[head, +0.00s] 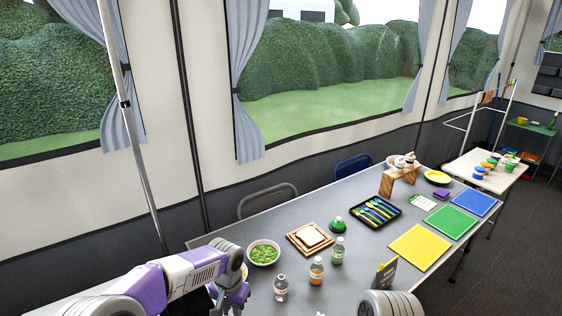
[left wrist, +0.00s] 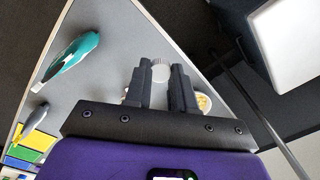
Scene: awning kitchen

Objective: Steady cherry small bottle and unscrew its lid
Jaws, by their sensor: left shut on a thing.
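My left gripper (head: 236,298) is low at the left of the table, by the near edge in the head view. In the left wrist view its two dark fingers (left wrist: 162,85) are shut on a small bottle, of which a white ribbed round lid (left wrist: 160,69) shows between the fingertips. The bottle's body and label are hidden, so I cannot read its flavour. A small clear bottle with a pale, reddish label (head: 281,289) stands apart, right of the gripper. An orange bottle (head: 316,270) and a green bottle (head: 338,251) stand beyond it. My right gripper does not show.
A bowl of green and orange food (head: 263,252), bread on a wooden board (head: 310,238) and a black cutlery tray (head: 376,212) lie behind the bottles. Yellow (head: 420,247), green and blue mats lie right.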

